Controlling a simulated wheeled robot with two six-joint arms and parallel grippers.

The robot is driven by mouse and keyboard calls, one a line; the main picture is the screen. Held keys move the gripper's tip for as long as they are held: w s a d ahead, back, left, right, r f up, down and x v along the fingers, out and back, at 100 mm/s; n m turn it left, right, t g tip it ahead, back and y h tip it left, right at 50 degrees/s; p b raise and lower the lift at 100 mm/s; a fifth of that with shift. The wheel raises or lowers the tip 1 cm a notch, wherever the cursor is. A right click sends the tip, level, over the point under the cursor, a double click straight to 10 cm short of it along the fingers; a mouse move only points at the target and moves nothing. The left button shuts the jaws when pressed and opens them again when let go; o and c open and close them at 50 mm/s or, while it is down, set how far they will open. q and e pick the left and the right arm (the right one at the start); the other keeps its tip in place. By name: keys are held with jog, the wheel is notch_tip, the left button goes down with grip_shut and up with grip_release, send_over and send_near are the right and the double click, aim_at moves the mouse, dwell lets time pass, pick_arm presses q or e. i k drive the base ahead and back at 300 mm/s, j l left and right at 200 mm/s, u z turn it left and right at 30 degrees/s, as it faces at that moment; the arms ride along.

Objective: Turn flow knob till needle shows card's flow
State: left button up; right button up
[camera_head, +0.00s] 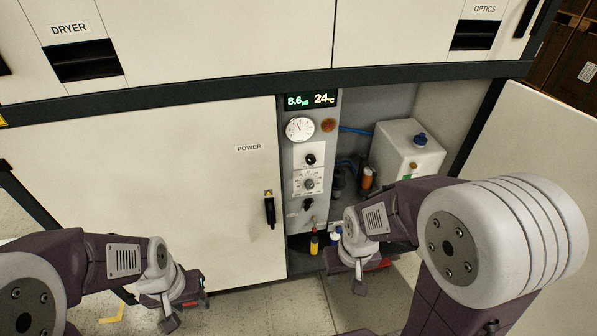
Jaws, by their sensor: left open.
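The control panel (293,161) stands in the open middle bay of the cabinet. A round white gauge (299,129) with a thin dark needle is near its top; the reading is too small to tell. Below are a black knob (310,159), a grey knob on a marked dial (309,184) and another black knob (308,203). I cannot tell which is the flow knob, and no card is readable. My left gripper (184,312) is open and empty, low before the closed POWER door. My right gripper (371,276) is low, right of the panel, touching no knob; its jaw opening is unclear.
A lit display (310,100) reads 8.6 and 24 °C. An orange-red lamp (328,126) sits beside the gauge. A white tank (408,148) with a blue cap stands right of the panel. A yellow-black bottle (314,244) stands below. The open door (535,150) bounds the right side.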

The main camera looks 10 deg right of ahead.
aim_at(311, 159)
jog(key=k+j+z, duration=0.15)
jog(key=z, duration=0.25)
jog(key=k+j+z, duration=0.15)
jog(key=z, duration=0.2)
jog(key=k+j+z, duration=0.1)
jog(key=z, duration=0.3)
jog(key=k+z, duration=0.2)
jog(key=z, duration=0.2)
